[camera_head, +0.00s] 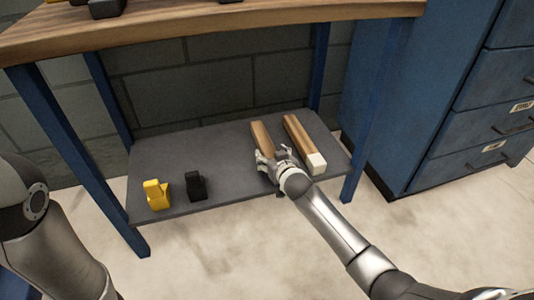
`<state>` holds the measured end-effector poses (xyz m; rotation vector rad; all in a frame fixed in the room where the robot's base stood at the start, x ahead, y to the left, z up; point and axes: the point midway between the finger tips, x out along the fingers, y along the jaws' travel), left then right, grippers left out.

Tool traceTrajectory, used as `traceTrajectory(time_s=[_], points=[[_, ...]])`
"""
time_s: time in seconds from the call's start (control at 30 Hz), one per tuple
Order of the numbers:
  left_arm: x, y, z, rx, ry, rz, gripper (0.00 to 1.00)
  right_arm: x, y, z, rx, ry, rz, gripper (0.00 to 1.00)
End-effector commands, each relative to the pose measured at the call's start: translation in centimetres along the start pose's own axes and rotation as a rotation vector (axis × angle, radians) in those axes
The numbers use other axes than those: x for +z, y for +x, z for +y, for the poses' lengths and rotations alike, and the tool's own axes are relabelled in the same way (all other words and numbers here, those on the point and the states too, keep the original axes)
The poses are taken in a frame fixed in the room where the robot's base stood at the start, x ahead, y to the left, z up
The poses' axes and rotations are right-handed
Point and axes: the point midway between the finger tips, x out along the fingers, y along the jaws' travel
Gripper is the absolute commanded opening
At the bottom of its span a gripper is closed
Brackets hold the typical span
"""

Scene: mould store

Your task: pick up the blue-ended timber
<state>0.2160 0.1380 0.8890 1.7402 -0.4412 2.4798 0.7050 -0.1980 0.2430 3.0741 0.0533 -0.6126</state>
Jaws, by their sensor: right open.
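Two timbers lie side by side on the grey lower shelf (222,190) of the workbench. The left timber (262,137) is plain brown where it shows; its near end is hidden behind my right gripper, so I cannot see that end's colour. The right timber (300,136) has a white near end. No blue end shows on either. My right gripper (268,160) is open at the near end of the left timber; I cannot tell whether it touches it. My left arm shows at the left edge, but its gripper is out of view.
A yellow block-like object (157,195) and a black one (195,186) stand on the shelf's left part. The wooden bench top (210,22) is above, on blue legs (75,150). A blue drawer cabinet (440,95) stands at the right.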

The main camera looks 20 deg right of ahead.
Motion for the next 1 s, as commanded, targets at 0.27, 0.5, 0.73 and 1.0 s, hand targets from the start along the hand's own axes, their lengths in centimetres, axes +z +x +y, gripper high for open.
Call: traceTrajectory(time_s=[0.27,0.5,0.73,1.0], points=[[0.0,0.06,0.0,0.0,0.0,0.0,0.4,-0.05,-0.01,0.02,0.0,0.0,0.0,0.56],[0.01,0.04,0.01,0.0,0.0,0.0,0.4,-0.05,-0.01,0.02,0.0,0.0,0.0,0.25],[0.02,0.05,0.02,0.0,0.0,0.0,0.4,-0.24,-0.02,-0.01,-0.001,0.0,0.004,0.06],[0.06,0.27,-0.03,0.0,-0.001,0.002,0.4,-0.43,-0.1,0.04,-0.001,0.0,0.004,0.06]])
